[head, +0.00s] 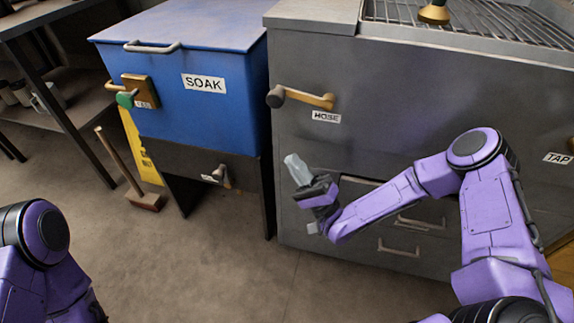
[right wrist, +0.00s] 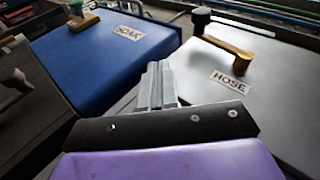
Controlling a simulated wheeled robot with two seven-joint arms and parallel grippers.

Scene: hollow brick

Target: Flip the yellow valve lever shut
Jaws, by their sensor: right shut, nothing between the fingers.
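A yellow-brass lever (head: 308,98) with a dark round knob at its left end sits on the grey cabinet front, above the HOSE label (head: 326,117). It lies roughly horizontal. In the right wrist view the lever (right wrist: 229,46) is at upper right, its dark knob at its upper left. My right gripper (head: 296,168) is shut and empty, below the lever and apart from it, in front of the cabinet. Its closed fingers (right wrist: 158,85) show in the right wrist view, left of the lever. My left gripper is out of view; only part of my left arm shows at lower left.
A blue SOAK box (head: 190,100) stands left of the grey cabinet (head: 400,120), with a green-knobbed handle (head: 127,97) and a small lower lever (head: 222,177). A brush (head: 145,200) stands on the floor. A TAP label (head: 557,158) is at right. The floor in front is clear.

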